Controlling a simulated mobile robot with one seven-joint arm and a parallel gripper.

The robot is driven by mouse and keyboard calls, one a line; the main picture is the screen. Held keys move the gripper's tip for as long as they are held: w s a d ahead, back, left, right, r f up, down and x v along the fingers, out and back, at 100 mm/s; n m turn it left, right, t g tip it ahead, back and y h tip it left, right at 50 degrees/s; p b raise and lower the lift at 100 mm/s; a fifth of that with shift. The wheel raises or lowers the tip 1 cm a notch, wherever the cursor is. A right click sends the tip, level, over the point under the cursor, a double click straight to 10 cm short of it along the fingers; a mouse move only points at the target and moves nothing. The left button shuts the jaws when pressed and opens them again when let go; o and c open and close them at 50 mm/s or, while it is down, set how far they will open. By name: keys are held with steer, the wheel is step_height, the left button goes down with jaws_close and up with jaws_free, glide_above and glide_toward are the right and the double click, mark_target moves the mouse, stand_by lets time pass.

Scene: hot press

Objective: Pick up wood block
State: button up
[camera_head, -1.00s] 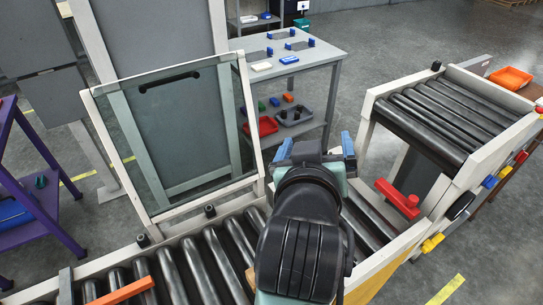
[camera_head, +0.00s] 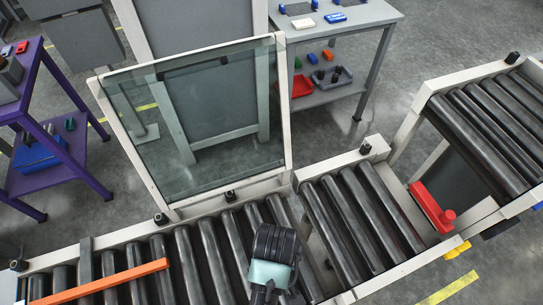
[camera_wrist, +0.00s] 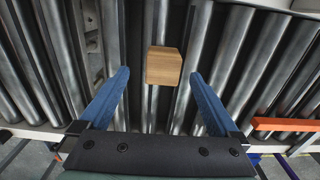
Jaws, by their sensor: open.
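The wood block (camera_wrist: 164,66) is a small light-brown cube. In the wrist view it rests on the black rollers, beyond my fingertips and roughly centred between them. My gripper (camera_wrist: 157,75) is open, its two blue fingers apart with nothing between them, and I see no contact with the block. In the head view my dark wrist and pale green link hang over the roller conveyor (camera_head: 195,258), and the fingers and the block are hidden there.
An orange bar (camera_head: 100,283) lies across the rollers at left; it also shows in the wrist view (camera_wrist: 285,125). A framed glass panel (camera_head: 205,125) stands behind the conveyor. A red part (camera_head: 432,208) is at right. A purple shelf (camera_head: 70,125) and a grey table (camera_head: 355,20) stand farther back.

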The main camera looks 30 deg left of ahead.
steer(key=shift+s+a+f, duration=0.1)
steer(key=shift+a+f, duration=0.05)
steer(key=shift+f, duration=1.2)
steer(key=shift+a+f, duration=0.1)
steer(key=shift+f, duration=1.25)
steer(key=c, duration=1.5)
steer(key=shift+r, duration=0.2)
